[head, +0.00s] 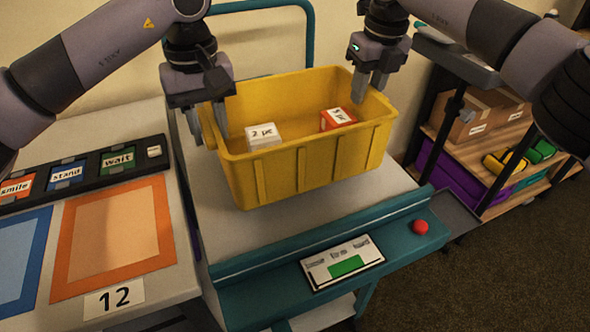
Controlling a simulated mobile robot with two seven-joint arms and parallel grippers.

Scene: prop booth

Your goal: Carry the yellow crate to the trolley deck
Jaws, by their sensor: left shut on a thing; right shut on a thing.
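The yellow crate (310,169) is upright over the pale trolley deck (222,228), which has teal edging. I cannot tell whether its base touches the deck. Inside it are a white box marked "2 pc" (263,136) and a red box with a white label (337,119). My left gripper (208,126) is shut on the crate's left wall, with a finger on each side of it. My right gripper (367,88) is shut on the crate's right wall near the far right corner; its grip is partly hidden.
The trolley's teal front bar carries a red button (419,227) and a card with a green patch (343,262). A table at left holds an orange-framed mat (113,236) and a row of word cards (68,174). Shelves with cardboard boxes (478,113) stand at right.

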